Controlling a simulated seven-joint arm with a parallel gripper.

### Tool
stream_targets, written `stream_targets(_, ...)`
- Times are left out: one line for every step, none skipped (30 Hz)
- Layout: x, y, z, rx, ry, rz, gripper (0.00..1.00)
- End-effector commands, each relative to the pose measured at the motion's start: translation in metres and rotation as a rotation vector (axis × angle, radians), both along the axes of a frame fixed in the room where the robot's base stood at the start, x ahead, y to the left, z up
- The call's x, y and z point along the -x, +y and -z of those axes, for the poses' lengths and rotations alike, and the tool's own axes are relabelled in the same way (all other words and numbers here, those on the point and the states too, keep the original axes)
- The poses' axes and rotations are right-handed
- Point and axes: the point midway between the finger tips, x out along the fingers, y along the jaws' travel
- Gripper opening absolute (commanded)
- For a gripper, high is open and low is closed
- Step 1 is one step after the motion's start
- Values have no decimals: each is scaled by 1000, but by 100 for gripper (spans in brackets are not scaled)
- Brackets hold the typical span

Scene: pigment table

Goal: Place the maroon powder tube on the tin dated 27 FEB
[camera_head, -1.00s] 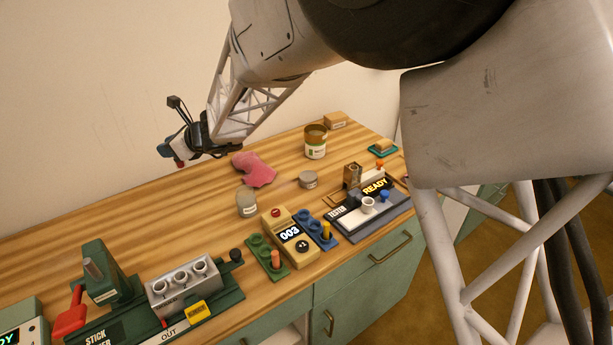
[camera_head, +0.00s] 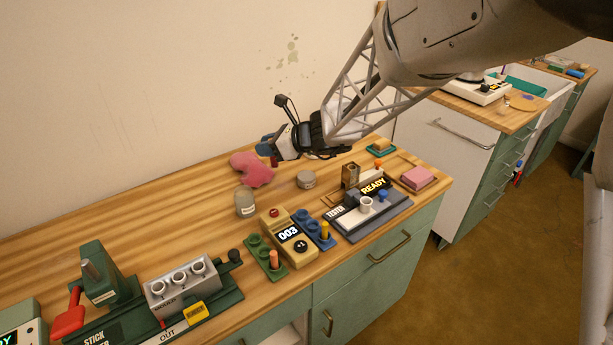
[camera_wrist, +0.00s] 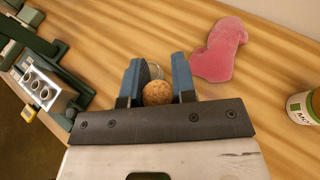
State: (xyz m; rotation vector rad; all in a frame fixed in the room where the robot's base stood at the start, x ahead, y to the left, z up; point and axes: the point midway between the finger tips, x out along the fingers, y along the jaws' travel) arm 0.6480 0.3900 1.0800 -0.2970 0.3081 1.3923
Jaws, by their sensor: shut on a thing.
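My gripper (camera_head: 267,149) is above the back of the table, just over the pink cloth in the head view. In the wrist view its blue fingers (camera_wrist: 158,80) are shut around a cork-topped tube (camera_wrist: 157,93). A small maroon part of the tube (camera_head: 274,161) shows below the fingers in the head view; most of it is hidden. One grey tin (camera_head: 245,204) stands in front of the cloth, and a lower grey tin (camera_head: 306,180) sits to its right. Their labels are too small to read. The held tube is apart from both tins in the head view.
The pink cloth (camera_head: 252,169) lies on the table. A labelled pot (camera_wrist: 303,107) shows at the wrist view's right edge. The counter device (camera_head: 288,232), racks, tester (camera_head: 368,212) and stick maker (camera_head: 183,284) line the front. Bare wood (camera_head: 150,217) lies at left.

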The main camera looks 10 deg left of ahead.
Motion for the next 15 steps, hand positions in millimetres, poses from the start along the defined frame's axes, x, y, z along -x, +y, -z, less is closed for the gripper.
stream_targets(0, -14, 0, 0, 1, 8, 2)
stream_targets(0, -21, 0, 0, 2, 11, 2)
stream_targets(1, -30, 1, -1, 3, 12, 2)
stream_targets(2, -38, 1, -1, 4, 14, 2)
stream_targets(2, -45, 1, 0, 5, 17, 2)
stream_targets(3, -54, 1, 0, 6, 20, 2)
stream_targets(4, -61, 2, -1, 8, 23, 2)
stream_targets(5, -68, 2, -1, 9, 24, 2)
stream_targets(7, -76, 2, -1, 11, 26, 2)
stream_targets(7, -82, 2, -1, 11, 27, 2)
stream_targets(8, -88, 3, -1, 11, 30, 2)
stream_targets(10, -94, 3, -2, 13, 31, 2)
stream_targets(11, -99, 3, -3, 14, 33, 2)
stream_targets(12, -103, 4, -3, 16, 35, 2)
stream_targets(13, -109, 4, -4, 17, 36, 2)
